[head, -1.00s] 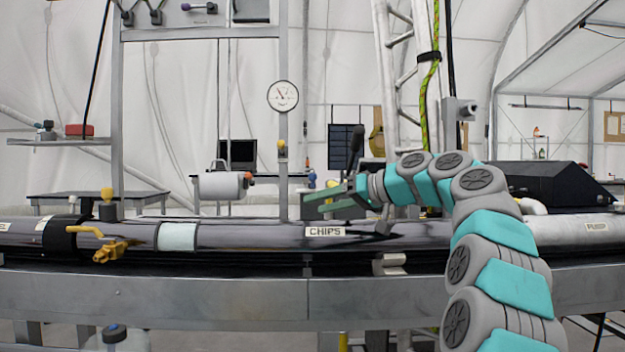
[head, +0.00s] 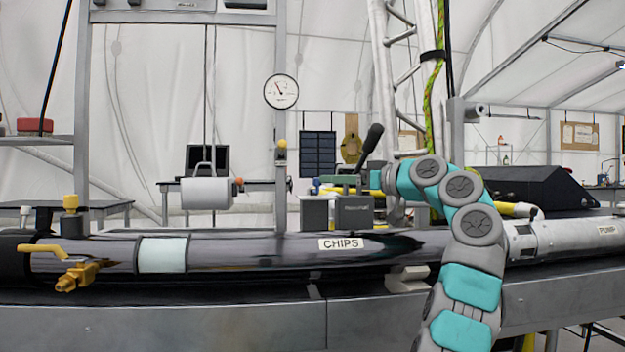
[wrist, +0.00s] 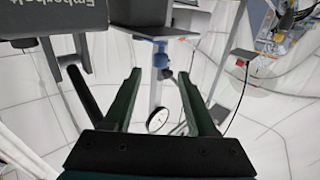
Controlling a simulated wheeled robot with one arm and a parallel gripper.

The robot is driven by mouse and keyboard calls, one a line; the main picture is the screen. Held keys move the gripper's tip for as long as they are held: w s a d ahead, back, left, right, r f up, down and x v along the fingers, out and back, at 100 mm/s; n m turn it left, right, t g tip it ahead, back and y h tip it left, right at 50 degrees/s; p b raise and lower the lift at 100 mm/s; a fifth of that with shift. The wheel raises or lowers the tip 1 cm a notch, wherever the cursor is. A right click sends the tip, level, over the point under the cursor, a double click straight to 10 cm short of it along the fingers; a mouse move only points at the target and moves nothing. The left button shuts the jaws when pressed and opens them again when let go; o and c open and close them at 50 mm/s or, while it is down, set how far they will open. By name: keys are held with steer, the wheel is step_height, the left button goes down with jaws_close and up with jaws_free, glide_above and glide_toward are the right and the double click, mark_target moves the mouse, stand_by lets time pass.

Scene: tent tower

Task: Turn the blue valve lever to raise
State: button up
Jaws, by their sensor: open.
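My gripper (wrist: 160,74) is open, with its two dark green fingers apart and nothing held between them. In the head view its green fingers (head: 345,180) show only partly, by a grey box. A small blue part (wrist: 160,58) on a grey upright post shows beyond and between the fingertips in the wrist view, apart from them. It may be the blue valve lever, but its shape is too small to tell. No clear blue lever shows in the head view. A yellow-topped fitting (head: 281,150) sits on the post below the round gauge (head: 281,91).
A grey box (head: 352,214) with a black-handled lever (head: 370,142) stands by my gripper; its handle (wrist: 84,95) is close beside the left finger in the wrist view. A long dark pipe (head: 240,250) labelled CHIPS crosses in front. A white cylinder (head: 206,192) is left.

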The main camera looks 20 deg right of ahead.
mark_target(317, 179)
steer(key=p+x, duration=0.1)
steer(key=x, duration=0.5)
steer(key=shift+f, duration=0.1)
jaws_close()
stand_by(0.4)
